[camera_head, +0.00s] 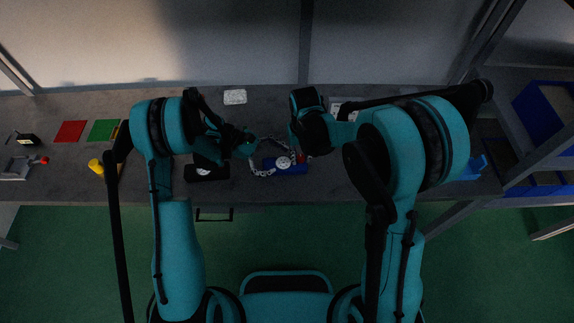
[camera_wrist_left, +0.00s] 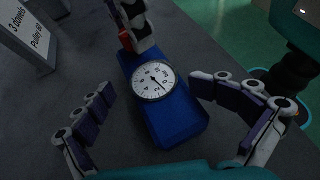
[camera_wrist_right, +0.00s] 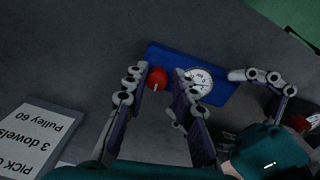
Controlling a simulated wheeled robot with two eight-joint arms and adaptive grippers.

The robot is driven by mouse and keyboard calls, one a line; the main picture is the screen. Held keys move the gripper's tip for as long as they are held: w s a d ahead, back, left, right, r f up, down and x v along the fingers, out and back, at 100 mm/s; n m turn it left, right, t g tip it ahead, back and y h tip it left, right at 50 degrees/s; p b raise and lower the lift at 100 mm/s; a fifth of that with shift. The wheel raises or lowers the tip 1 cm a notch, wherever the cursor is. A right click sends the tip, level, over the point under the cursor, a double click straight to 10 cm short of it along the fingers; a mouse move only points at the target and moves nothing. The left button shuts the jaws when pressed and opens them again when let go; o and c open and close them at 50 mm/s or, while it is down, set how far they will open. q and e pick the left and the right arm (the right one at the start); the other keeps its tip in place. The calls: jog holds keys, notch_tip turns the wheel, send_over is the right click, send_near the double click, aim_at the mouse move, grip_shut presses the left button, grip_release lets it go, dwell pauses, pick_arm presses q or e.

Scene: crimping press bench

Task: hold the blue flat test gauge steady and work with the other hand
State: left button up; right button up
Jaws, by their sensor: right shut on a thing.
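The blue flat test gauge (camera_head: 297,168), a blue block with a white round dial, lies on the grey bench near its front edge. It also shows in the left wrist view (camera_wrist_left: 175,118) and in the right wrist view (camera_wrist_right: 219,93). My right gripper (camera_wrist_right: 160,74) is shut on the red knob (camera_wrist_right: 157,78) at one end of the gauge. My left gripper (camera_wrist_left: 155,108) is open, with its fingers spread on either side of the block's other end and apart from it. The dial faces up, with its needle visible.
A black box (camera_head: 206,173) lies left of the gauge near the front edge. Red (camera_head: 70,131) and green (camera_head: 103,130) squares and a yellow cylinder (camera_head: 95,166) are farther left. A printed card (camera_wrist_right: 38,140) stands close by. Blue bins (camera_head: 546,112) are at the right.

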pick_arm(q)
jog(key=shift+w+d+f, duration=0.15)
jog(key=shift+d+f, duration=0.1)
jog(key=shift+f, duration=0.25)
pick_arm(e)
jog(key=shift+s+a, duration=0.1)
jog(key=shift+a, duration=0.05)
pick_arm(q)
jog(key=shift+d+f, duration=0.1)
pick_arm(e)
jog(key=shift+f, duration=0.1)
jog(key=shift+c, duration=0.4)
pick_arm(q)
jog(key=shift+w, duration=0.1)
pick_arm(e)
grip_shut()
pick_arm(q)
jog(key=o, duration=0.6)
jog(key=shift+c, duration=0.2)
jog(key=c, duration=0.3)
pick_arm(e)
jog(key=shift+w, duration=0.2)
jog(key=shift+d, duration=0.2)
